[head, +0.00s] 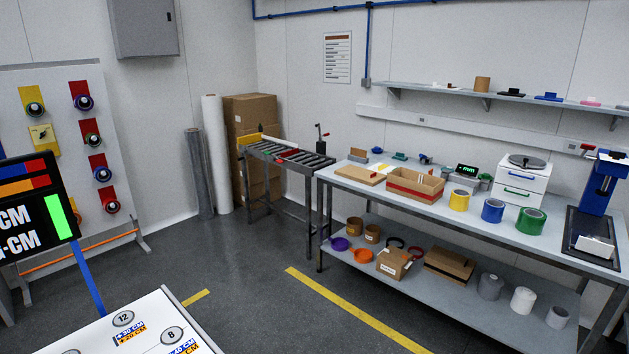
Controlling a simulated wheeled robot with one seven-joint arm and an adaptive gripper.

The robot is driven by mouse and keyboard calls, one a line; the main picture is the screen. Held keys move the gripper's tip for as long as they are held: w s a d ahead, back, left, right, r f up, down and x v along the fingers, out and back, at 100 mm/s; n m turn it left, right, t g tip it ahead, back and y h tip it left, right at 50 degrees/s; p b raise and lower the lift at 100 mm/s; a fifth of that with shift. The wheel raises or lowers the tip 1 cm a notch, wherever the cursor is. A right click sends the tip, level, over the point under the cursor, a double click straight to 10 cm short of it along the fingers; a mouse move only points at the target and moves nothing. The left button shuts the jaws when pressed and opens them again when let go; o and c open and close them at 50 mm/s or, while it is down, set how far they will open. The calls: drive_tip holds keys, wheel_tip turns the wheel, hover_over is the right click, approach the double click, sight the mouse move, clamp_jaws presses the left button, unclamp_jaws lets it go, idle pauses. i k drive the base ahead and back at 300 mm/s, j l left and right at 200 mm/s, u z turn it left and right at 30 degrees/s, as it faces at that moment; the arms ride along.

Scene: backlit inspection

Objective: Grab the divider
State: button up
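I cannot clearly single out a divider at this size. An open cardboard box (414,195) with a red band stands on the workbench (480,222) at right. Its inside shows only partly, and I cannot tell whether a divider is in it. A small upright brown piece (358,155) stands near the bench's back left corner; I cannot tell what it is. A flat tan board (360,174) lies left of the open box. My gripper is not in view.
Yellow, blue and green tape rolls (493,210) stand right of the box. A roller conveyor (290,155) adjoins the bench's left end. A white panel (130,330) and a sign (35,210) fill the near left. Grey floor (255,275) in front of the bench is clear.

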sight(359, 152)
drive_tip(key=i, duration=2.95)
drive_tip(key=i+z, duration=0.15)
drive_tip(key=i, duration=0.3)
drive_tip(key=i+j+z, duration=0.15)
drive_tip(key=i, duration=0.3)
drive_tip(key=i+j+z, duration=0.15)
drive_tip(key=i, duration=0.3)
drive_tip(key=i+j+z, duration=0.15)
drive_tip(key=i, duration=0.3)
drive_tip(key=i+j+z, duration=0.15)
drive_tip(key=i+j, duration=0.15)
drive_tip(key=i, duration=0.1)
